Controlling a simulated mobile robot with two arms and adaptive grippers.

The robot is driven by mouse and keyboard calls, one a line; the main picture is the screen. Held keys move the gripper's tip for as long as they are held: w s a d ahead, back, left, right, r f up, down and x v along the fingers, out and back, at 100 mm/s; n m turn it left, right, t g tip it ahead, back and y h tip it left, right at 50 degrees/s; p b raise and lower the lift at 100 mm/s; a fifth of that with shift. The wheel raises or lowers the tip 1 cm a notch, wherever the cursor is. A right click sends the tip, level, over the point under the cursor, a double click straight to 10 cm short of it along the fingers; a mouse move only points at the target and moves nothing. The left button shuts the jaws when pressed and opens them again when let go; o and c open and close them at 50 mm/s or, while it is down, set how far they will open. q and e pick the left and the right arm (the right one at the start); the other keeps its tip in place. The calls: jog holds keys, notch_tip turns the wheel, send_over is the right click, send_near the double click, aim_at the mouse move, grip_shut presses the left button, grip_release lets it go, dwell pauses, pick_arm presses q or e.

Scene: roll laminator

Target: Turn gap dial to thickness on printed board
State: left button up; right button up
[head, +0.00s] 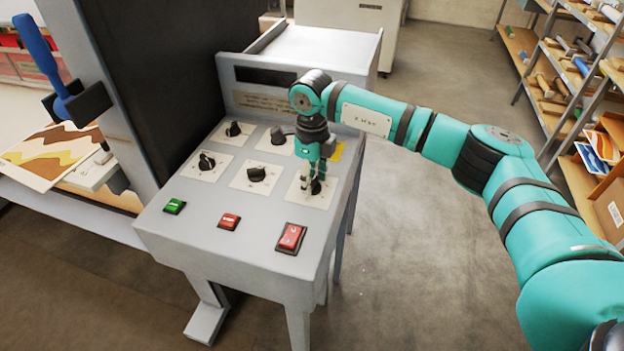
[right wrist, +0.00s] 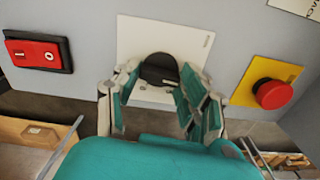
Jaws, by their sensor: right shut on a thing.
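The grey control panel (head: 205,225) of the laminator carries several black dials on pale square plates. My right gripper (head: 312,182) reaches down onto the front-right dial (head: 316,187). In the right wrist view, its fingers (right wrist: 158,84) stand on both sides of this round black dial (right wrist: 158,69) and are shut on it. The dial's white plate (right wrist: 195,46) has small print that I cannot read, and the fingers hide part of the dial. A board with brown, cream and yellow wavy shapes (head: 45,158) lies on the table at left. My left gripper is not in view.
A red emergency button (right wrist: 272,94) on a yellow plate is right of my fingers in the wrist view. A red rocker switch (head: 291,237) and green (head: 174,206) and red (head: 229,221) buttons line the panel's front. Shelves (head: 560,85) stand at right, with clear floor between.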

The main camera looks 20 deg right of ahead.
jog(key=m+b, duration=0.3)
jog(key=m, duration=0.2)
jog(key=m+b, duration=0.2)
jog(key=m, duration=0.3)
jog(key=shift+r+m, duration=0.1)
jog(key=shift+m, duration=0.2)
dwell(0.4)
jog(key=o, duration=1.2)
jog(key=shift+c, duration=0.2)
notch_tip(320, 180, up, 12)
